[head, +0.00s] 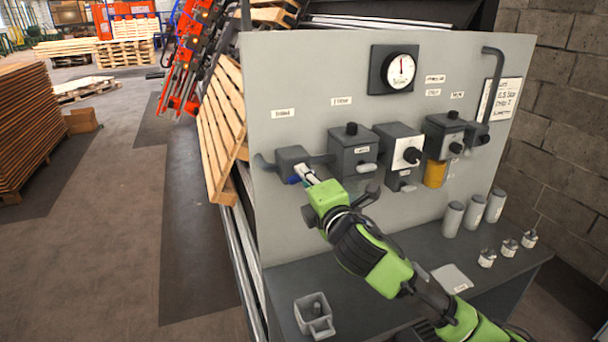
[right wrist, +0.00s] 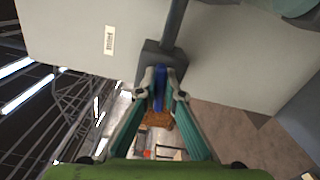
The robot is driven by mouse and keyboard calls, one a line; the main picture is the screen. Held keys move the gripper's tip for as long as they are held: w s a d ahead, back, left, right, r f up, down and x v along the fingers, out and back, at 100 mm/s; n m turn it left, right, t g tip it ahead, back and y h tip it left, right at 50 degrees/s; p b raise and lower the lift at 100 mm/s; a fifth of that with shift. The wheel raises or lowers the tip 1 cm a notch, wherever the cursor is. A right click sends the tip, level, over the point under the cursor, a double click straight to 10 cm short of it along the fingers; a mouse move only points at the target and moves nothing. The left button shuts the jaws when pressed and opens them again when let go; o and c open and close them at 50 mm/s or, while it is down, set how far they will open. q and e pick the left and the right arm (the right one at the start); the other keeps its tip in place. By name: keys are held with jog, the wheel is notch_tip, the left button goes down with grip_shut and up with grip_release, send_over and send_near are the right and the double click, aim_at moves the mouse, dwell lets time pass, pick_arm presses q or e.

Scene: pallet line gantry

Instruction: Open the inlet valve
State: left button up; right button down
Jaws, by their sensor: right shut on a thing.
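The inlet valve (head: 291,157) is a dark grey block at the left end of the pipe row on the grey panel, under a small white label (head: 283,113). A blue handle (head: 294,180) shows at its lower front. My right gripper (head: 302,178) reaches it from the lower right. In the right wrist view the two fingers are closed on the blue handle (right wrist: 159,88), with the grey valve block (right wrist: 162,56) just beyond it. The fingers hide part of the handle. My left gripper is not in view.
The panel (head: 300,70) also carries a round gauge (head: 400,70) and several grey units to the right of the valve. The bench below holds a grey open-topped part (head: 314,314), a flat plate (head: 452,279) and several cylinders. A wooden pallet (head: 222,130) leans at the panel's left.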

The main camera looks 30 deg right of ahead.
jog(key=shift+m, duration=1.1)
jog(key=shift+f, duration=0.1)
jog(key=c, duration=2.1)
grip_release()
jog(key=shift+c, duration=0.2)
jog(key=shift+s, duration=0.1)
jog(key=v, duration=0.7)
jog(key=shift+s, duration=0.15)
